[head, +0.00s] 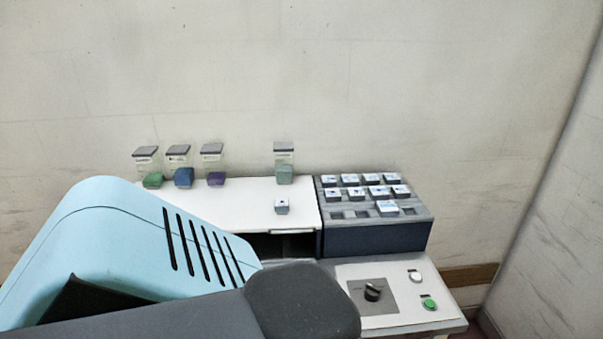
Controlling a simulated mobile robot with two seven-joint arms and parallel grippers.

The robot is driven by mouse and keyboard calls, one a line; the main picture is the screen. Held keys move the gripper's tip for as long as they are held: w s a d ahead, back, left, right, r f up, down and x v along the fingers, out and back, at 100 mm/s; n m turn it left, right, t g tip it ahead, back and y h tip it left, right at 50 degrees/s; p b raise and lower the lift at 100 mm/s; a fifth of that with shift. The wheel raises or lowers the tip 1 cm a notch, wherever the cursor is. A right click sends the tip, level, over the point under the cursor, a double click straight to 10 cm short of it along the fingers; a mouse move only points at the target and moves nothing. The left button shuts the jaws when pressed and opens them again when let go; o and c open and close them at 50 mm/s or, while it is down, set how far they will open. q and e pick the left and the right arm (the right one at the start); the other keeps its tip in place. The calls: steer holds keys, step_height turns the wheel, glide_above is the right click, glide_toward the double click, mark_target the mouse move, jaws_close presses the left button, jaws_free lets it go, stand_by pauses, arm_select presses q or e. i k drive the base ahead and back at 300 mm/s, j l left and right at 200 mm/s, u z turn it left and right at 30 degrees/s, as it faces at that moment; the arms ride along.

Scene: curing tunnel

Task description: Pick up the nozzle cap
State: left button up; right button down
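I cannot make out a nozzle cap for certain. A small grey block with a pale, dark-marked top (281,206) stands alone on the white top surface (245,213), near its front right. Similar small pale-topped pieces (349,180) sit in the slots of a dark grey-blue rack (375,238) to the right. One of them (387,207) is in the front row, where several slots beside it look empty. Neither of my grippers shows in the head view. A dark grey rounded part covers the bottom middle.
Clear containers with green (153,181), blue (183,178), purple (216,179) and grey-green (284,174) contents stand along the wall. A light blue slotted housing (130,240) fills the left. A panel (400,310) with a black knob (373,291) and two buttons lies front right.

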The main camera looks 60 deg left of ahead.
mark_target(281, 205)
steer(key=u, duration=2.1)
